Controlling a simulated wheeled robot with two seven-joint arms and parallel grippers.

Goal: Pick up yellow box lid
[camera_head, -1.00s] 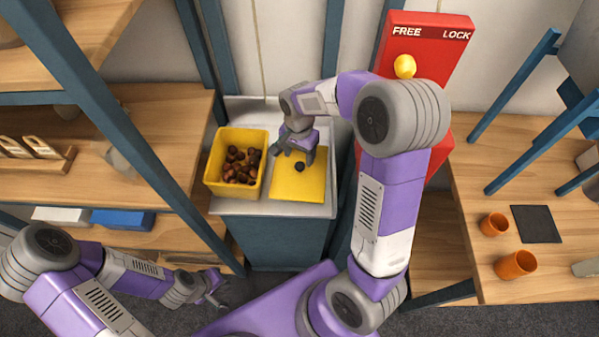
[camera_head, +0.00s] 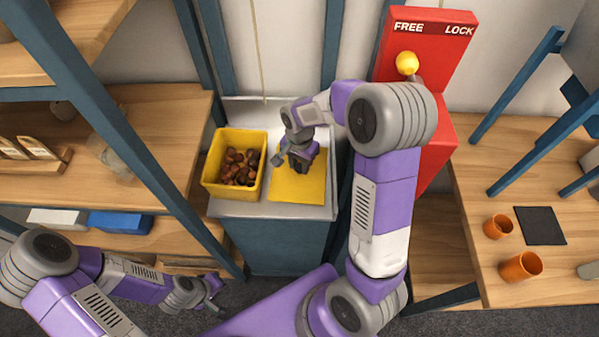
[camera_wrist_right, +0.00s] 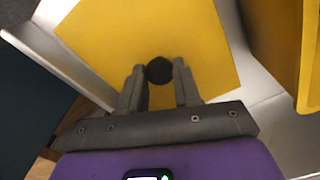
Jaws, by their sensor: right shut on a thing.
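The yellow box lid (camera_head: 297,188) lies flat on the white top of the cabinet, right of the yellow box. In the right wrist view the lid (camera_wrist_right: 205,45) fills the middle, with its round black knob (camera_wrist_right: 159,69) between my right gripper's fingertips. My right gripper (camera_wrist_right: 159,75) is shut on that knob. In the head view my right gripper (camera_head: 298,165) is over the lid and hides the knob. My left gripper (camera_head: 214,293) is low at the left, away from the lid; its jaws are too small to judge.
The open yellow box (camera_head: 212,182) with brown chestnuts stands left of the lid; its wall also shows in the right wrist view (camera_wrist_right: 275,40). A red panel (camera_head: 430,45) marked FREE and LOCK stands at the right. Two orange cups (camera_head: 520,266) are on the right table.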

